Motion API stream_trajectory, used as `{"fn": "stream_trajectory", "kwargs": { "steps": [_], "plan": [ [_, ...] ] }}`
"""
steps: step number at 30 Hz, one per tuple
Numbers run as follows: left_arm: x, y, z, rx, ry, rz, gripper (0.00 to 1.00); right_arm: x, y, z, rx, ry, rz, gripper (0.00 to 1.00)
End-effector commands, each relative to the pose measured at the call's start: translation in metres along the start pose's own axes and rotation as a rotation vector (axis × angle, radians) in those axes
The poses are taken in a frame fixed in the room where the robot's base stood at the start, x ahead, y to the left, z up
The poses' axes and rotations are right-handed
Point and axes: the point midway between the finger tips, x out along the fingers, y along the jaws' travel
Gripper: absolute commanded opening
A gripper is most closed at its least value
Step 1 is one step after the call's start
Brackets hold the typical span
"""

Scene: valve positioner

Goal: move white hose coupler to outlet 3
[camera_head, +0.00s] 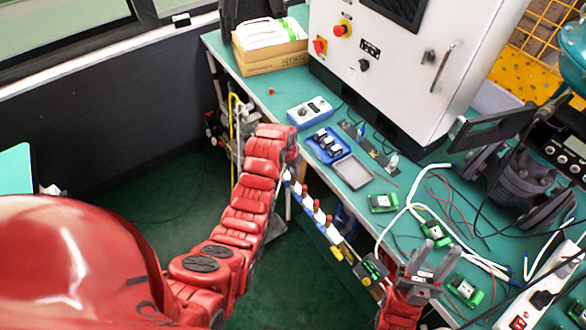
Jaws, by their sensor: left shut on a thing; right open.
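My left gripper (290,167) is at the end of the red arm, by the near edge of the green bench. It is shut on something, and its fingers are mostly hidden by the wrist. A small white piece, seemingly the white hose coupler (288,177), shows right below it. A row of white outlets with red and blue parts (318,212) runs along the bench edge, to the right of and below the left gripper. Their numbers cannot be read. My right gripper (434,257) is open and empty, its two grey fingers over the bench at lower right.
A white control cabinet (400,70) stands at the back of the green bench (262,97). A blue tray (327,146), a grey tray (352,174) and green circuit boards (382,203) lie on it. White hoses (410,192) and loose wires cross the right side.

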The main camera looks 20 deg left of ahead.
Motion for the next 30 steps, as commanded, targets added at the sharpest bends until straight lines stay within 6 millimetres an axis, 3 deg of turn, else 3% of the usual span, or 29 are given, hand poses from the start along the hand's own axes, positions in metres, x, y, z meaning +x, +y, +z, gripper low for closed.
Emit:
{"fn": "stream_trajectory", "kwargs": {
  "steps": [30],
  "plan": [
    [0.013,0.000,0.003,0.000,0.002,0.000,0.00,-0.009,0.000,0.002,0.000,0.000,0.000,0.42]
  ]
}}
